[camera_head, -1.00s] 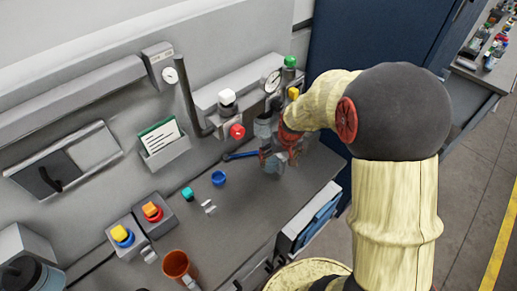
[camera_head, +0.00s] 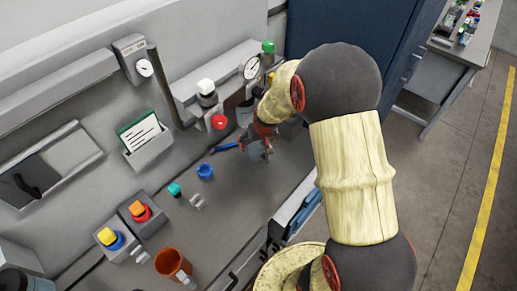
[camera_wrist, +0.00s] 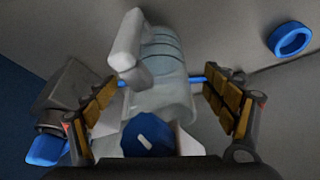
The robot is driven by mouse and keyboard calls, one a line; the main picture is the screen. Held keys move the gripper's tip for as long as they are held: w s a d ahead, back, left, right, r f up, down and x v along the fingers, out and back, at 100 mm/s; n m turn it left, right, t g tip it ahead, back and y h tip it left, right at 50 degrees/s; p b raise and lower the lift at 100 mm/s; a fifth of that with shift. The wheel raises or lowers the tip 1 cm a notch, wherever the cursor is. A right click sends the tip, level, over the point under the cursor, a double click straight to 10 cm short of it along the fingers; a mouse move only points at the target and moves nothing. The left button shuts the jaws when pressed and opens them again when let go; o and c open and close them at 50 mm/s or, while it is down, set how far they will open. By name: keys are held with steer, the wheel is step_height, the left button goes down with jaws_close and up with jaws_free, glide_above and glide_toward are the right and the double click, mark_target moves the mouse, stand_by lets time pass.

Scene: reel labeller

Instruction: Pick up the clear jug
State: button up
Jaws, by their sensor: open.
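The clear jug (camera_wrist: 168,62) shows in the wrist view as a see-through, grey-tinted vessel with a pale handle (camera_wrist: 125,50) on its left. It lies between the two fingers of my gripper (camera_wrist: 163,92), with space visible on both sides. My gripper is open, with one padded finger left of the jug and one right of it. In the head view my gripper (camera_head: 260,146) is low over the back of the bench, and my arm and gripper hide most of the jug there.
A blue-handled tool (camera_head: 228,146) lies beside my gripper. A blue ring-shaped cup (camera_head: 205,171) stands nearby; it also shows in the wrist view (camera_wrist: 290,38). A red knob (camera_head: 219,121) and a gauge (camera_head: 251,67) are behind. An orange-brown cup (camera_head: 172,264) stands at the front.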

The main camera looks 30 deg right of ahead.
steer(key=shift+c, duration=1.4)
steer(key=c, duration=1.1)
steer(key=shift+w+r, duration=0.1)
steer(key=shift+c, duration=0.5)
